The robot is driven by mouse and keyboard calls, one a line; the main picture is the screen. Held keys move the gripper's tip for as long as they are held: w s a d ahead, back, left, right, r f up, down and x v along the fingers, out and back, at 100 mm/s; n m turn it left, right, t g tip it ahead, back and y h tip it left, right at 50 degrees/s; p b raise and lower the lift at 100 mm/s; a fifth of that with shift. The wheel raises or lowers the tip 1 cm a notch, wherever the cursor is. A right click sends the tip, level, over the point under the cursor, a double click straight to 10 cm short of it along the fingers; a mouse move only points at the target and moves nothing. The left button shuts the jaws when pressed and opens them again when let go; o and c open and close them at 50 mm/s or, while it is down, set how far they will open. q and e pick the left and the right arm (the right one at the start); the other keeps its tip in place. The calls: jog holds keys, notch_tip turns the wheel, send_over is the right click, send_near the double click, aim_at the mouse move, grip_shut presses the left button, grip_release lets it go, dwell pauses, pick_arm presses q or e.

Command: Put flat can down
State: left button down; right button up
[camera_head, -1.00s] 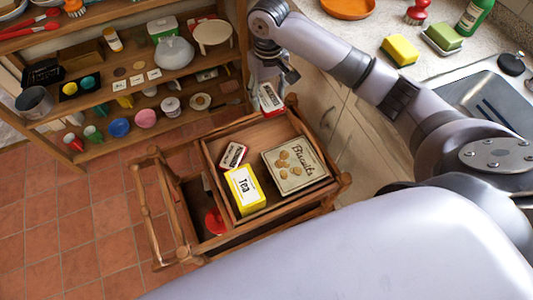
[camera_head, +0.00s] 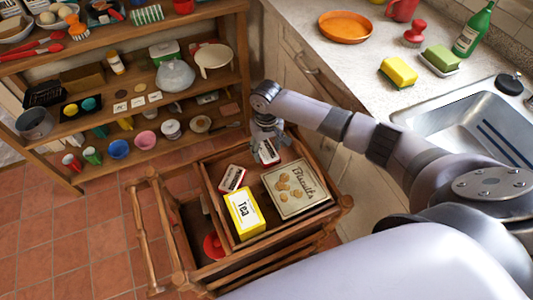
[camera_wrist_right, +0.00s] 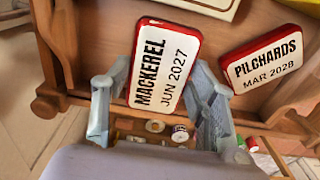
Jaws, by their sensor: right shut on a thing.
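A flat red-and-white can marked "MACKEREL JUN 2027" (camera_wrist_right: 163,68) is held in my right gripper (camera_wrist_right: 158,84), between its two fingers. In the head view the can (camera_head: 268,154) is at the back of the wooden trolley's top tray (camera_head: 219,206), with my right gripper (camera_head: 267,135) above it. I cannot tell whether the can touches the tray floor. A second flat can, marked "PILCHARDS MAR 2028" (camera_wrist_right: 266,58), lies in the tray and shows left of the held can in the head view (camera_head: 232,178). My left gripper is out of view.
A biscuit tin (camera_head: 298,186) and a yellow tea box (camera_head: 244,212) fill the tray's right and front. A crowded wooden shelf (camera_head: 205,113) stands behind. The counter with sponges and sink (camera_head: 470,115) is to the right.

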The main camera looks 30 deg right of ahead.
aim_at(267, 151)
jog(key=shift+f, duration=1.5)
jog(key=shift+f, duration=0.1)
jog(key=o, duration=1.4)
notch_tip(267, 151, up, 12)
